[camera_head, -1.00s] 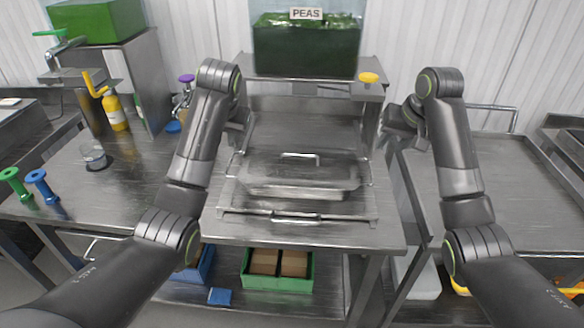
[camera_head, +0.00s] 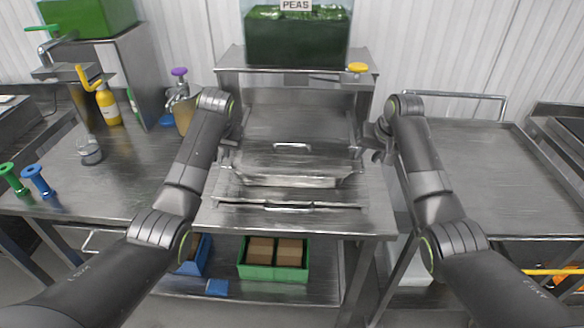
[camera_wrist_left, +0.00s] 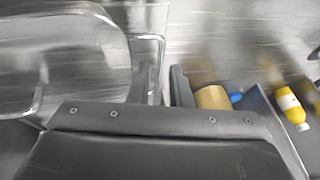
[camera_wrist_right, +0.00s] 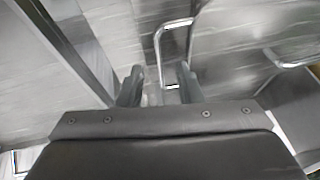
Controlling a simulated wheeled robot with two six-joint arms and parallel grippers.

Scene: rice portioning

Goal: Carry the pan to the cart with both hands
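The pan (camera_head: 290,180) is a shallow metal tray with a lid and top handle (camera_head: 292,146), resting level on the middle metal table. Wire handles stick out at its left and right sides. My left gripper (camera_head: 228,152) is low beside the pan's left end; the left wrist view shows its fingers (camera_wrist_left: 162,85) apart, close to a wire handle (camera_wrist_left: 150,45). My right gripper (camera_head: 370,150) is beside the right end, its fingers (camera_wrist_right: 158,85) apart with a side handle (camera_wrist_right: 173,55) just ahead. The cart (camera_head: 470,165) has a bare metal top at the right.
A PEAS bin (camera_head: 297,40) stands on a raised shelf behind the pan. A purple-topped dispenser (camera_head: 180,95) and a yellow bottle (camera_head: 108,104) stand at the left. A metal bar (camera_head: 290,205) lies in front of the pan. A gap separates table and cart.

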